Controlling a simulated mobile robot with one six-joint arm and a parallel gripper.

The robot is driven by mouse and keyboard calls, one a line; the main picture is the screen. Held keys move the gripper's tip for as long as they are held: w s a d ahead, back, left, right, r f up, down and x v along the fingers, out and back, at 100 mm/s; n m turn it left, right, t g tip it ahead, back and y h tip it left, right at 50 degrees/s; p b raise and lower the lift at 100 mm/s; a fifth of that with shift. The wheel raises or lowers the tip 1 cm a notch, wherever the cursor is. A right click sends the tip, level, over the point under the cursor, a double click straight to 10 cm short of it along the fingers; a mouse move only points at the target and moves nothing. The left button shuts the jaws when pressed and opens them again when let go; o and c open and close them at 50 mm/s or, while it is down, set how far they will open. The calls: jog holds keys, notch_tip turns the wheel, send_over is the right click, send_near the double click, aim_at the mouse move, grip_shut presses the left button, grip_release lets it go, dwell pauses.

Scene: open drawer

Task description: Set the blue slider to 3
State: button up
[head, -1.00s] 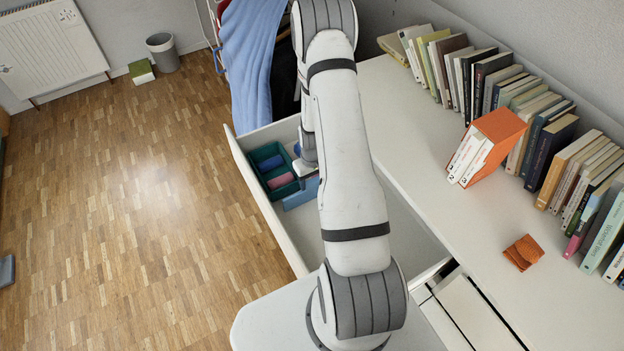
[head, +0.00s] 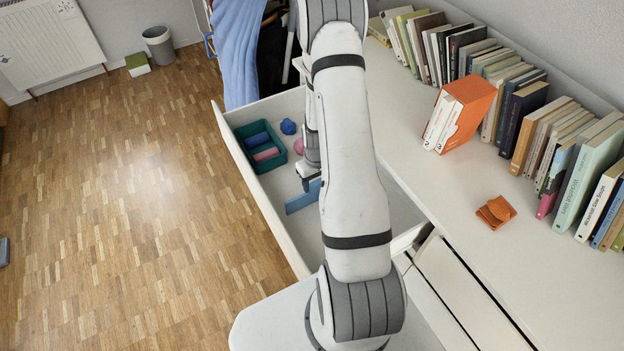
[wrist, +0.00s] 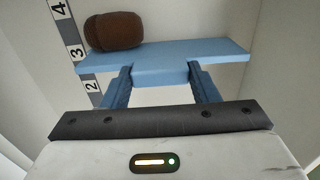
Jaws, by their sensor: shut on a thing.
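The blue slider (head: 303,197) is a flat light-blue divider standing across the white drawer (head: 262,197). In the wrist view the slider (wrist: 165,62) spans the picture, and my gripper (wrist: 160,72) is shut on its near edge. A number strip (wrist: 77,50) with 2, 3 and 4 runs along the left wall. The slider's left end lies beside the strip just below the printed 3, between 3 and 2. My gripper (head: 310,178) also shows in the head view at the slider, partly hidden by my arm.
A brown rounded object (wrist: 115,31) is just beyond the slider. A teal tray (head: 240,132) with blue and pink pieces, a blue lump (head: 288,127) and a pink item (head: 298,146) are farther along the drawer. Books (head: 530,110) and an orange case (head: 470,105) stand on the desktop.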

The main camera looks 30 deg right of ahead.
jog(key=o, duration=1.4)
jog(key=shift+r, duration=3.9)
